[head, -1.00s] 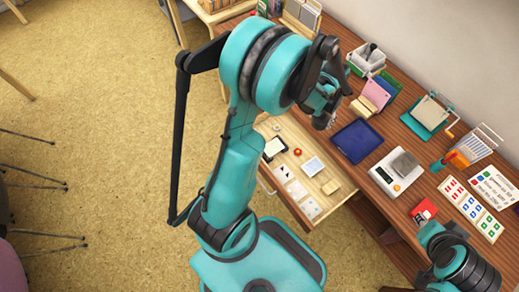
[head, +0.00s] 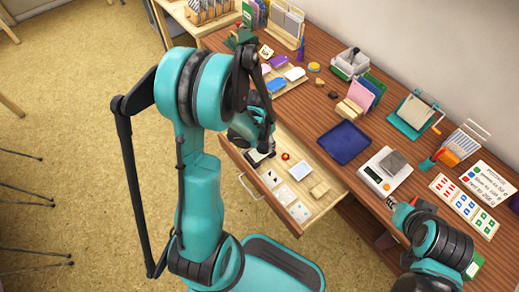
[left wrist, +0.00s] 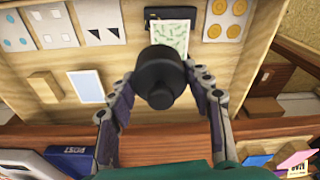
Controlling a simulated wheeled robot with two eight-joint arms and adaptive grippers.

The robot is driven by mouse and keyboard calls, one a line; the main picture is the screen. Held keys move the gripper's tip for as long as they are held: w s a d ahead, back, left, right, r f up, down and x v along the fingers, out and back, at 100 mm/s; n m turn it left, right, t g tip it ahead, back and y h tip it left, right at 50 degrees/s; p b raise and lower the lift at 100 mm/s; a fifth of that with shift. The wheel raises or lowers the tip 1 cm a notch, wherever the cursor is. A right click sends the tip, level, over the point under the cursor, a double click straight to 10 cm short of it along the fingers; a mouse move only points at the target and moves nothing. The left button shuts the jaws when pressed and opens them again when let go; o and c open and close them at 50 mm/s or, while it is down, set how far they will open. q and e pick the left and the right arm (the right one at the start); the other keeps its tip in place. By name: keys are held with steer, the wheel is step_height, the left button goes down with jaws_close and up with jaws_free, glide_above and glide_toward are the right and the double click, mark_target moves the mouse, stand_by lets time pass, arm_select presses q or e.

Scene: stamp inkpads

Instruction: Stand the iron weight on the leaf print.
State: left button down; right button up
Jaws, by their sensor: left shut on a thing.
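In the left wrist view my left gripper (left wrist: 160,100) is shut on the iron weight (left wrist: 160,78), a dark round body with a knob facing the camera. The leaf print (left wrist: 172,40), a pale card with green leaves, lies in the open drawer beside the weight. The weight covers the card's lower left part; I cannot tell whether they touch. In the head view my left gripper (head: 262,142) is over the drawer's far left part, and my arm hides most of it. My right gripper (head: 392,203) is by the scale, too small to read.
On the table stand a blue tray (head: 344,142), a scale with a grey block (head: 386,171), and a pink card in a holder (head: 362,95).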

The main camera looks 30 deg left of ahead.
arm_select(q)
steer(key=shift+w+a+f, duration=0.15)
steer(key=shift+a+f, duration=0.5)
steer(key=shift+a, duration=0.3)
steer(key=shift+f+b, duration=1.3)
steer(key=shift+f, duration=0.7)
steer(key=shift+r, duration=0.1)
steer(key=c, duration=1.1)
jaws_free()
steer(key=shift+f, duration=0.2)
steer(key=o, duration=0.4)
steer(key=shift+r, duration=0.1)
